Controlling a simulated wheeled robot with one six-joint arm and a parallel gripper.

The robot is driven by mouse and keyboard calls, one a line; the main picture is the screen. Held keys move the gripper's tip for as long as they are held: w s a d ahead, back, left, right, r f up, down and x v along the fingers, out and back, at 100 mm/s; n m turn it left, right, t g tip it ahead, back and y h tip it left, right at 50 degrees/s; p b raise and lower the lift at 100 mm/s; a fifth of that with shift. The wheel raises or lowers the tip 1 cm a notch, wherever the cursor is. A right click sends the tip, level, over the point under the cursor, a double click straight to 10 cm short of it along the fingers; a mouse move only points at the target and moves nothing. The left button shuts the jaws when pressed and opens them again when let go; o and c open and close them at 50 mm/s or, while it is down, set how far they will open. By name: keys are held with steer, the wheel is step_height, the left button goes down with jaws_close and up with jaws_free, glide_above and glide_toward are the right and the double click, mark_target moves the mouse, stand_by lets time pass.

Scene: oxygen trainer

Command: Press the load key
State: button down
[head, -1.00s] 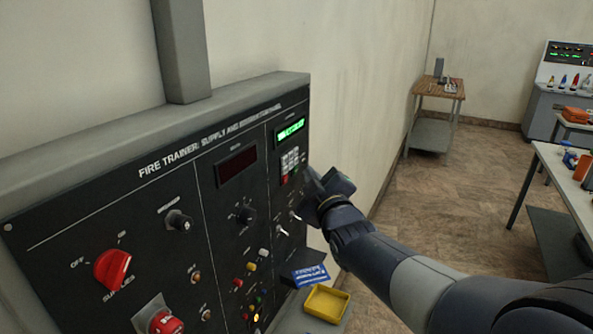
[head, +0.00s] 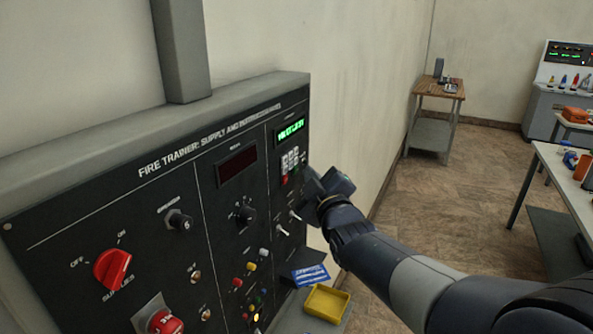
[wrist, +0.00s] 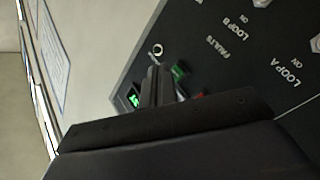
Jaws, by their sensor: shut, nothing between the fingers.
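A small keypad (head: 290,160) with pale keys sits near the right edge of the dark trainer panel (head: 150,210), below a lit green display (head: 291,129). A red key (head: 284,181) shows at its lower left. My gripper (head: 311,176) is shut and empty, its tip just right of the keypad and close to the panel face. In the wrist view my closed fingers (wrist: 157,80) point at the panel beside a green key (wrist: 180,73). Most of the keypad is hidden there behind the fingers. I cannot tell whether the fingertips touch a key, nor read the key labels.
Switches marked LOOP A and LOOP B (wrist: 262,3) sit near the fingers. A yellow tray (head: 326,303) and a blue card (head: 310,275) lie below the panel. A wooden table (head: 438,88) and a white bench (head: 570,170) stand right, with clear floor between.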

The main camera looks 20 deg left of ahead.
steer(key=shift+a, duration=0.1)
steer(key=shift+a+b, duration=0.3)
steer(key=shift+b, duration=0.15)
steer(key=shift+a+b, duration=0.3)
stand_by(0.4)
steer(key=shift+d, duration=0.1)
steer(key=shift+d+b, duration=0.4)
steer(key=shift+d, duration=0.25)
steer(key=d, duration=0.5)
steer(key=shift+s, duration=0.2)
